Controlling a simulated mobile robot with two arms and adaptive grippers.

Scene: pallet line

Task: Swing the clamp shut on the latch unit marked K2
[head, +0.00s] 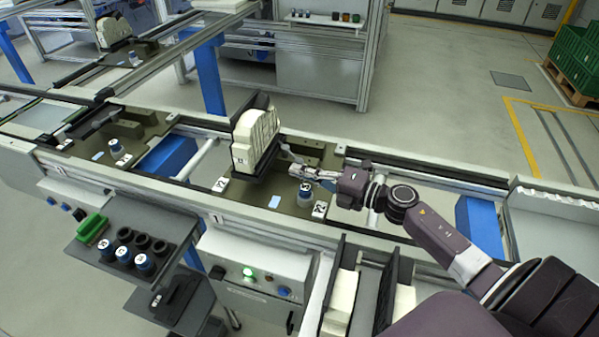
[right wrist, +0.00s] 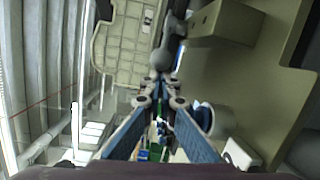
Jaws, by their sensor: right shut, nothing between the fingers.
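A cream ribbed part (head: 255,138) stands in a dark holder on an olive pallet plate (head: 262,200). A small white tag (head: 319,209) sits by the plate's front right corner, and another tag (head: 219,184) at its left; I cannot read either surely. A dark clamp lever with a rounded end (right wrist: 163,58) shows in the right wrist view, just ahead of my fingertips. My right gripper (head: 296,171) is shut and empty, beside the lever; it also shows in the right wrist view (right wrist: 160,92). Contact cannot be told. My left gripper is out of view.
A blue-and-white cylinder (head: 305,195) stands on the plate close under my right gripper. Rails (head: 400,171) border the line. A shelf (head: 135,228) with a green item and several dark cups is at front left; a control box (head: 258,270) stands in front.

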